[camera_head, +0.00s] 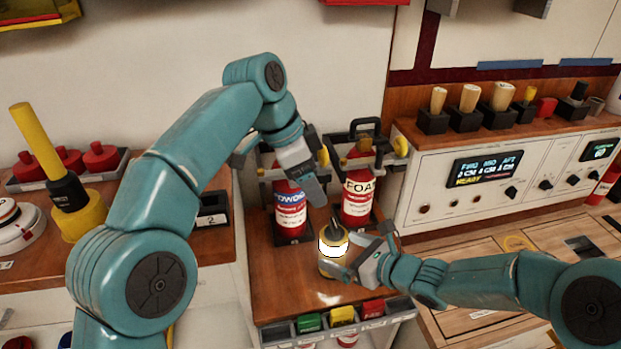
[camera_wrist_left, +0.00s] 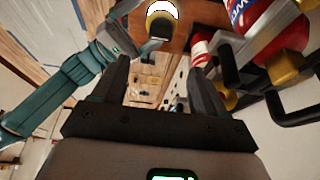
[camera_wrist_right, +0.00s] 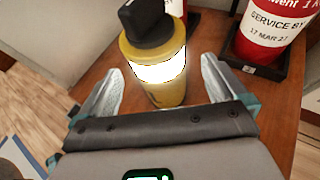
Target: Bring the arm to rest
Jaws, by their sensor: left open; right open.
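My left gripper (camera_head: 322,176) is open and empty, in front of and above the two red extinguishers. In the left wrist view its two fingers (camera_wrist_left: 162,78) stand apart with nothing between them. My right gripper (camera_head: 350,258) is open beside a yellow lamp (camera_head: 332,250) with a bright white band and black top. In the right wrist view the lamp (camera_wrist_right: 160,88) stands upright ahead, between the spread fingers (camera_wrist_right: 160,82). I cannot tell whether a finger touches it. The lamp stands on the wooden counter (camera_head: 265,290).
The powder extinguisher (camera_head: 290,208) and the foam extinguisher (camera_head: 357,197) stand in black holders behind the lamp. Colored bins (camera_head: 342,315) line the counter's front edge. A control panel (camera_head: 485,175) is at the right. A yellow-handled tool (camera_head: 68,190) stands at the left.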

